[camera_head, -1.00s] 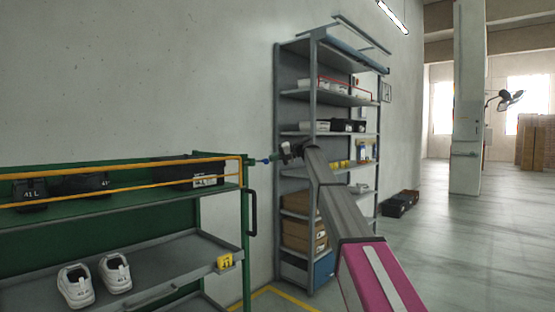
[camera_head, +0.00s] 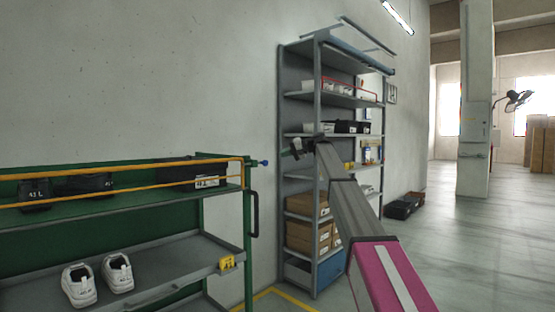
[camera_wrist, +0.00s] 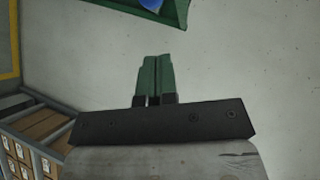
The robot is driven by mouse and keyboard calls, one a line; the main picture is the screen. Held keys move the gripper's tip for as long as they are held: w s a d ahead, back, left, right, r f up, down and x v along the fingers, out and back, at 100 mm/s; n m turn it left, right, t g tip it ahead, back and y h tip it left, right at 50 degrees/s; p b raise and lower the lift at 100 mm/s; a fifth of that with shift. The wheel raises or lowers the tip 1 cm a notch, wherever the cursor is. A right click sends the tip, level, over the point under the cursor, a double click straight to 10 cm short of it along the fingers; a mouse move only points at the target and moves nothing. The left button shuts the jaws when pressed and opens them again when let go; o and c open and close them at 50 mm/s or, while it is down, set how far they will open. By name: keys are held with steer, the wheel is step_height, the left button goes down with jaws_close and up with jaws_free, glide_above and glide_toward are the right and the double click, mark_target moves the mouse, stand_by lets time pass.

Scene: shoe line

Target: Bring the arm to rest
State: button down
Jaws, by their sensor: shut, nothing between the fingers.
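My gripper (camera_head: 297,149) is at the end of my raised arm, in front of the grey shelf unit in the head view. In the wrist view its two green fingers (camera_wrist: 156,75) are together and hold nothing. The pale wall fills most of the space beyond them. The gripper appears apart from the green rack and its blue knob.
A green rack (camera_head: 250,233) with yellow rails stands at the left, with white shoes (camera_head: 98,278) on its lower shelf. A grey shelf unit (camera_head: 316,100) with boxes stands behind my arm. Dark boxes (camera_head: 404,206) lie on the floor. Open floor extends right.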

steer(key=w+v, duration=0.1)
steer(key=v, duration=0.5)
steer(key=s+d+f+m+h, duration=0.1)
steer(key=s+d+f+h, duration=0.35)
steer(key=f, duration=1.05)
steer(key=s+d+f+m, duration=0.1)
steer(key=s+d+f, duration=0.1)
steer(key=s+f, duration=0.95)
steer(key=s+d+f+m+h, duration=0.1)
steer(key=s+d+f+h, duration=0.2)
steer(key=f, duration=1.6)
steer(key=s+d+f+h, duration=0.2)
steer(key=s+d+f, duration=0.2)
steer(key=s+f, duration=0.3)
steer(key=s+d+f+h, duration=0.2)
steer(key=s+d+f, duration=0.2)
steer(key=s+f, duration=0.4)
steer(key=s+d+f+g+h, duration=0.1)
steer(key=s+d+f, duration=0.3)
steer(key=s, duration=1.2)
step_height(320, 180, down, 4)
steer(key=shift+d+r+h, duration=0.15)
steer(key=shift+h, duration=0.7)
steer(key=shift+s, duration=0.1)
